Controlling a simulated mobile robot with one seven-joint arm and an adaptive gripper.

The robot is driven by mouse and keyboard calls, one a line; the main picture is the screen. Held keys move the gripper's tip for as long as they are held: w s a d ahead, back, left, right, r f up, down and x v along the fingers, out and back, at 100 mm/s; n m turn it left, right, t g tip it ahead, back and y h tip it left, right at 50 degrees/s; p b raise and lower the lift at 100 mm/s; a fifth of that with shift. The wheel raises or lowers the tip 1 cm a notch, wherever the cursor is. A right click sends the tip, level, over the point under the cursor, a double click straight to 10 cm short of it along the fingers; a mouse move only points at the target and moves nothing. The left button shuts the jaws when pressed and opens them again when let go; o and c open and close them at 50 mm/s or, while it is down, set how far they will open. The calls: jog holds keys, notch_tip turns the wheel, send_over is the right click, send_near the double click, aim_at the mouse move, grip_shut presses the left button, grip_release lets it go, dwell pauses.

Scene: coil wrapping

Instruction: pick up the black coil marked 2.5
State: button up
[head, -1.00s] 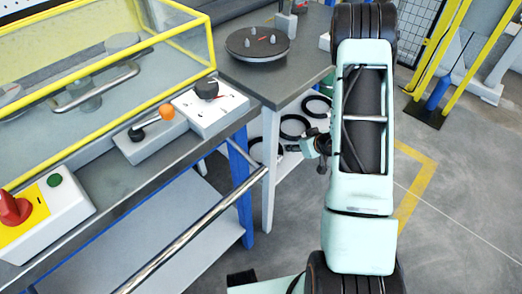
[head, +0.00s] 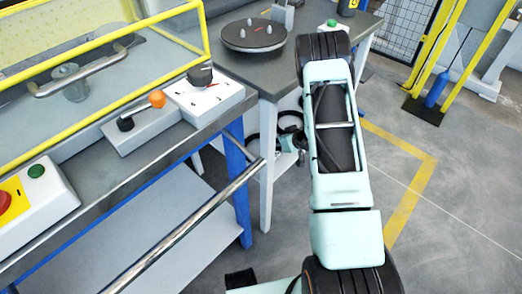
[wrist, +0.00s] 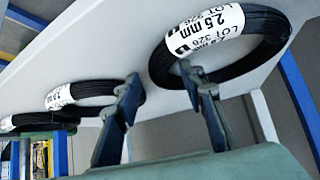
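In the wrist view a black coil (wrist: 255,72) with a white label reading 2.5 mm lies on a pale shelf, at the upper right. My gripper (wrist: 158,82) is open, fingers pointing toward it. The left side of the coil appears between the fingertips: one finger is left of the coil, the other overlaps its near edge. I cannot tell whether they touch. In the head view my gripper (head: 288,152) is low beside the grey table, partly hidden by my arm. Black coils (head: 291,118) show behind it, their labels unreadable.
In the wrist view another labelled black coil (wrist: 98,87) lies left of the gripper, with a further coil (wrist: 30,119) beyond. In the head view the table (head: 263,76) bearing a turntable (head: 253,38) stands above the shelf. A metal rail (head: 190,228) and bench leg (head: 238,190) are left.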

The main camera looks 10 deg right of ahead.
grip_shut()
dwell(0.3)
jog(key=shift+w+r, duration=0.1)
